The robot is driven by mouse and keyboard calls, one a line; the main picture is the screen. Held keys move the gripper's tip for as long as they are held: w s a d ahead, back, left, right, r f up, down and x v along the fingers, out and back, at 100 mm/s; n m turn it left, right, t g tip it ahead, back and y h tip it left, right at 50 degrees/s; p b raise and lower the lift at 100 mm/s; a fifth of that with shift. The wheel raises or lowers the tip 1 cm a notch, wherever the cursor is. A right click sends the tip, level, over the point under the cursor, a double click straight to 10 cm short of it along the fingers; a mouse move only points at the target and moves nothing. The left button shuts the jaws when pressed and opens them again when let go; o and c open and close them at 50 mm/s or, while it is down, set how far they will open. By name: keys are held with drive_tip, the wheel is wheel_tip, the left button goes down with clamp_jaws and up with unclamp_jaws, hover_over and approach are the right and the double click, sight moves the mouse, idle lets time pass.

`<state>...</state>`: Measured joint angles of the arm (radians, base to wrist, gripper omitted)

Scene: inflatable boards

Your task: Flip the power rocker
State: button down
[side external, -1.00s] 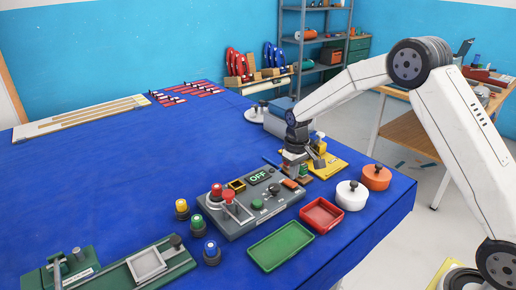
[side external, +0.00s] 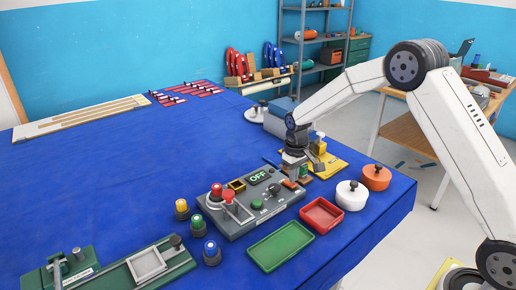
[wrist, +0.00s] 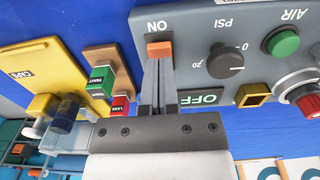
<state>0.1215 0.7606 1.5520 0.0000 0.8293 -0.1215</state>
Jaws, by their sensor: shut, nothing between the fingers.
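The grey control panel (side external: 262,212) lies on the blue table. Its orange power rocker (wrist: 160,49) sits beside an upside-down ON label (wrist: 159,26) in the wrist view. The rocker also shows at the panel's right end in the side view (side external: 290,184). The panel's display (wrist: 202,97) reads OFF. My gripper (wrist: 160,64) is shut and empty, with its fingertips right at the rocker's near edge. I cannot tell whether they touch it. The fingers partly cover the panel's edge in the wrist view.
A black PSI knob (wrist: 225,62) and a green AIR button (wrist: 283,42) are on the same panel. Red (side external: 322,215) and green (side external: 281,246) trays lie in front.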

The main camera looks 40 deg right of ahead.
sight(294, 185)
drive_tip(key=shift+f, duration=0.7)
idle(0.6)
drive_tip(key=shift+r, duration=3.45)
drive_tip(key=shift+s+r, duration=0.1)
drive_tip(key=shift+s+a, duration=0.15)
drive_tip(key=shift+s, duration=0.05)
drive_tip(key=s+a+t, duration=0.1)
drive_tip(key=s+a, duration=0.2)
drive_tip(key=s, duration=0.8)
drive_tip(key=s+a+t, duration=0.1)
drive_tip(key=s+a, duration=0.2)
drive_tip(key=s, duration=0.8)
drive_tip(key=shift+f+t, duration=0.3)
drive_tip(key=c, duration=1.3)
unclamp_jaws()
